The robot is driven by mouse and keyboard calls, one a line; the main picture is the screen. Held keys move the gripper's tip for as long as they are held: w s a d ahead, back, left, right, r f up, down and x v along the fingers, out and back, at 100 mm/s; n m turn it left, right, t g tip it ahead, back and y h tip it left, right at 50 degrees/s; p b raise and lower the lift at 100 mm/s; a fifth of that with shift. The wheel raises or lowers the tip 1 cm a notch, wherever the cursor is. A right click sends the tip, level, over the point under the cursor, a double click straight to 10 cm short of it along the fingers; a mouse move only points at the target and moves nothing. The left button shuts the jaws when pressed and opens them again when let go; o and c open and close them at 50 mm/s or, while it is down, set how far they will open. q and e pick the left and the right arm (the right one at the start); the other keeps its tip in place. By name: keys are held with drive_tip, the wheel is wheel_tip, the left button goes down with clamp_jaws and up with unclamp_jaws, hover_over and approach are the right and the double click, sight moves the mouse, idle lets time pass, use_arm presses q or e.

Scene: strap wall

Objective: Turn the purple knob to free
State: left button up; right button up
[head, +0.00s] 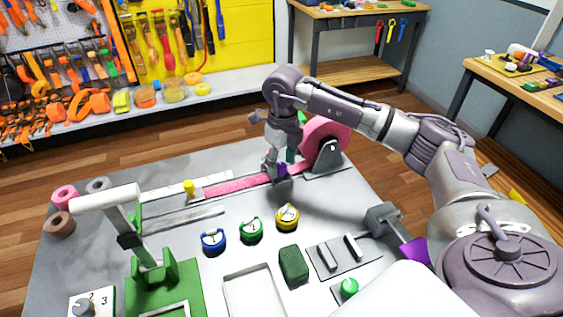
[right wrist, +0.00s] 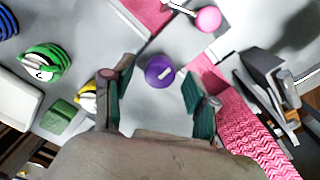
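The purple knob (right wrist: 159,69) has a pale mark on its top and stands upright on a grey block. In the head view the purple knob (head: 282,170) is partly hidden by my right gripper (head: 275,168), which points down at it beside the pink strap (head: 238,184). In the right wrist view my right gripper (right wrist: 156,76) is open, with one finger on each side of the knob and visible gaps between. I cannot tell how far down the fingers reach around it. My left gripper is not in view.
Blue (head: 213,241), green (head: 251,230) and yellow (head: 287,217) dials sit in front. A green stand (head: 152,259) with a white bar is at left.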

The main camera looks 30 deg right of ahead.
sight(283, 164)
wheel_tip(283, 164, up, 12)
drive_tip(key=shift+d, duration=0.25)
idle(0.4)
idle(0.4)
